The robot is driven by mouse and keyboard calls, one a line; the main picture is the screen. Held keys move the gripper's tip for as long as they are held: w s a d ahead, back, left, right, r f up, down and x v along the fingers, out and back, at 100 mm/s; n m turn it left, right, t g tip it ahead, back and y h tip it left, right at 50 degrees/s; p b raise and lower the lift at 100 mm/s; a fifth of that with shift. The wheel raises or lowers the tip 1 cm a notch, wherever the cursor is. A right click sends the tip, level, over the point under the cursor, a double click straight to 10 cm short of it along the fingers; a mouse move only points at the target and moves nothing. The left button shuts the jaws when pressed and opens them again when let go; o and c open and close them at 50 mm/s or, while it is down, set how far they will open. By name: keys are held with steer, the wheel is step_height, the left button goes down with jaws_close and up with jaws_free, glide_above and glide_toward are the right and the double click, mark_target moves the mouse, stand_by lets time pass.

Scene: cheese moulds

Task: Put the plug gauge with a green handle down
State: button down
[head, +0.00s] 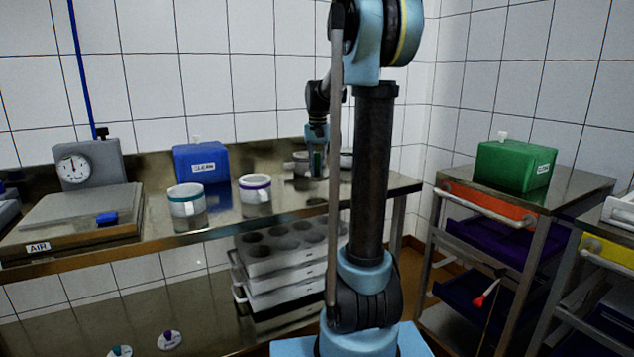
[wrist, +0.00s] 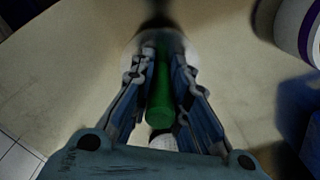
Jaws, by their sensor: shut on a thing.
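My gripper (head: 317,165) is over the back right of the steel bench, pointing down. In the wrist view my gripper (wrist: 163,55) is shut on the plug gauge, whose green handle (wrist: 160,100) lies between the two fingers. The gauge's far end is dark and blurred against a pale round shape (wrist: 188,48). In the head view the gauge is mostly hidden by the gripper. I cannot tell whether its lower end touches anything.
A dial scale (head: 85,205) is at the left. A trolley (head: 575,190) with a green box (head: 515,167) stands right.

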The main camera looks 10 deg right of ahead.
mark_target(317, 173)
steer(key=shift+f, duration=2.3)
steer(key=c, duration=1.5)
jaws_free()
steer(key=shift+c, duration=0.2)
step_height(317, 173, up, 12)
steer(key=shift+r, duration=0.1)
steer(key=s+f+n+t, duration=0.1)
steer(key=s+f, duration=0.4)
steer(key=s, duration=0.6)
steer(key=s+f+n, duration=0.1)
steer(key=s+f, duration=0.4)
steer(key=s, duration=0.5)
steer(key=s+f+n+t, duration=0.1)
steer(key=s+f, duration=1.3)
steer(key=f, duration=0.1)
steer(key=shift+f+n, duration=0.3)
steer(key=shift+n, duration=0.1)
